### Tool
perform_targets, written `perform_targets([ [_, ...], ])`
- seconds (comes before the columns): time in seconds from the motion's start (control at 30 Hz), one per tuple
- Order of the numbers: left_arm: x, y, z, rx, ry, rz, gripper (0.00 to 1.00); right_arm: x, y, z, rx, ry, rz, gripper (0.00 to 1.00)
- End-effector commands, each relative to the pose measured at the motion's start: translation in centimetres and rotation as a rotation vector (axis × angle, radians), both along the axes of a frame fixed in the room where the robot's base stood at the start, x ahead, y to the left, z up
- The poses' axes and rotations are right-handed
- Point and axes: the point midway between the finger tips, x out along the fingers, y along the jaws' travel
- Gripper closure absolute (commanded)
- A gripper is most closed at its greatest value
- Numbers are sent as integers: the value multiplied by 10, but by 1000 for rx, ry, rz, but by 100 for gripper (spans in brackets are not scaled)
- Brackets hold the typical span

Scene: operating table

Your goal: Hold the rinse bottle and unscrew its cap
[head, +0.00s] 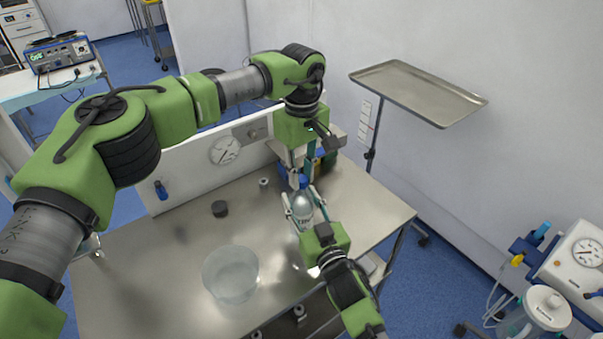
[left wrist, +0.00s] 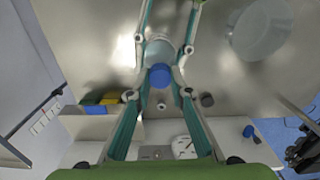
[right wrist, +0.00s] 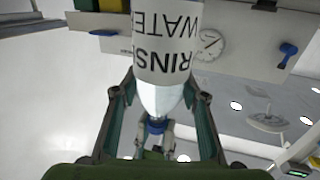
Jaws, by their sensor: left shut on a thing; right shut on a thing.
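The rinse bottle (head: 302,206) stands upright, clear with a white label, near the table's right side. Its label reads "RINSE WATER", upside down in the right wrist view (right wrist: 165,45). My right gripper (head: 306,208) is shut around the bottle's body, a finger on each side. The blue cap (left wrist: 161,76) sits at the bottle's top; it also shows in the head view (head: 303,182). My left gripper (left wrist: 160,80) reaches down from above and is shut on the cap. Whether the cap has loosened cannot be told.
A clear bowl (head: 230,275) and a dark round piece (head: 220,208) stand left of the bottle on the metal table (head: 150,270). Blue, yellow and green boxes (head: 325,160) are behind it. A raised metal tray (head: 420,90) stands at the back right.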

Motion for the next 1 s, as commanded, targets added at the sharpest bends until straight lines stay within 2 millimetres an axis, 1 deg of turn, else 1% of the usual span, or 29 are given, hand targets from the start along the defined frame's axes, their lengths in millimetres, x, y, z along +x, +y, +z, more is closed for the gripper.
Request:
perform_targets([
  [0.1, 0, 0, 0, -1, 1, 242, 100, 0, 0, -1, -1, 2, -1, 100],
  [1.0, 0, 0, 1, 0, 0, 2137, 100, 0, 0, -1, -2, 2, 0, 100],
])
